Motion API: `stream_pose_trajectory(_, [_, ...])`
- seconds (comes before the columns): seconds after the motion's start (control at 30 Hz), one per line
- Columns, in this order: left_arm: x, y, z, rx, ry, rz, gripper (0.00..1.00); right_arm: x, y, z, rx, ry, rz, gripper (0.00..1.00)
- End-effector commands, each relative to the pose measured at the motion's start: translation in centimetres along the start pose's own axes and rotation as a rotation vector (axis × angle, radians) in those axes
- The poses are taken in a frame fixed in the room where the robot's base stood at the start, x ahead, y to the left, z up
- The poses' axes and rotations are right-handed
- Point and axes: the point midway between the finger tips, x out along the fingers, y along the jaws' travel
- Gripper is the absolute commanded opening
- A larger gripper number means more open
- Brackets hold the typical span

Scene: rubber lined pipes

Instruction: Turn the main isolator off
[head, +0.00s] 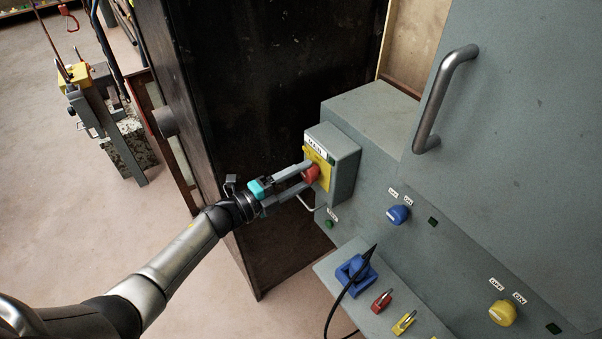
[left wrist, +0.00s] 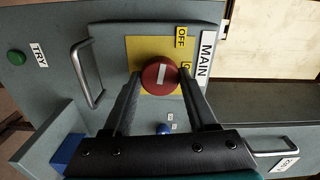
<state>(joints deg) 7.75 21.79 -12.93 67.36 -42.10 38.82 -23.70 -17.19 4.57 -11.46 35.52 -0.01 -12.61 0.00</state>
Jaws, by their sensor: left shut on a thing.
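The main isolator is a red round knob (head: 312,174) on a yellow plate (head: 318,161), on the front of a grey box (head: 346,158). In the left wrist view the red knob (left wrist: 160,76) has a white bar lying roughly up-down in the picture. Beside it are a MAIN label (left wrist: 205,58) and an OFF label (left wrist: 180,38); another label is mostly hidden behind the finger. My left gripper (head: 308,174) has its two fingers shut on opposite sides of the knob. I cannot tell which label the bar marks. My right gripper is out of view.
Blue (head: 398,214) and yellow (head: 503,312) knobs sit on the sloping grey panel. A shelf (head: 335,262) below holds a blue block and red and yellow padlocks. A door handle (head: 442,98) juts out at upper right. A green TRY button (head: 328,224) sits below the box.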

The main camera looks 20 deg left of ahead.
Motion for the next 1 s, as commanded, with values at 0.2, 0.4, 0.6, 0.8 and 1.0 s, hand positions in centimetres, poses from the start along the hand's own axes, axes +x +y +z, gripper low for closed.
stream_pose_trajectory(0.2, [-0.05,0.05,-0.01,-0.11,0.0,0.003,0.02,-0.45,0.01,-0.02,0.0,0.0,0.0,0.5])
stream_pose_trajectory(0.4, [-0.05,0.12,-0.03,-0.163,0.0,0.003,0.02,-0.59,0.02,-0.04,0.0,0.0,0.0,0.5])
stream_pose_trajectory(0.6, [-0.05,0.14,-0.03,-0.179,0.0,0.003,0.02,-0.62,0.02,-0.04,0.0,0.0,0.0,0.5])
stream_pose_trajectory(0.8, [-0.05,0.14,-0.04,-0.181,0.0,0.002,0.02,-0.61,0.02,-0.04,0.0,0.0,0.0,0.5])
stream_pose_trajectory(1.0, [-0.04,0.13,-0.04,-0.18,0.0,0.002,0.68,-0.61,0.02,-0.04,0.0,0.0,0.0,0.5])
